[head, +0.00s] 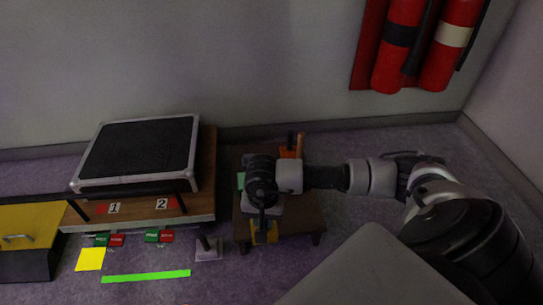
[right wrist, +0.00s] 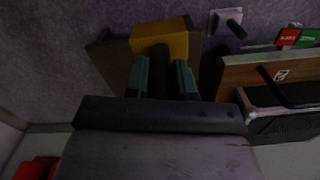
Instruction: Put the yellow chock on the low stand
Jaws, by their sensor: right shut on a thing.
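My right gripper (head: 262,222) reaches in from the right over the stand and is shut on the chock. In the right wrist view the chock (right wrist: 165,44) shows at the tips of the two fingers (right wrist: 161,76), with part of the stand (right wrist: 108,60) beside it. I cannot tell whether the chock touches the stand top. The gripper and wrist hide part of the stand and of the chock. My left gripper is not in view.
A wooden bench (head: 208,180) with a black-topped case (head: 140,150) stands close on the left. Fire extinguishers (head: 400,45) hang on the wall.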

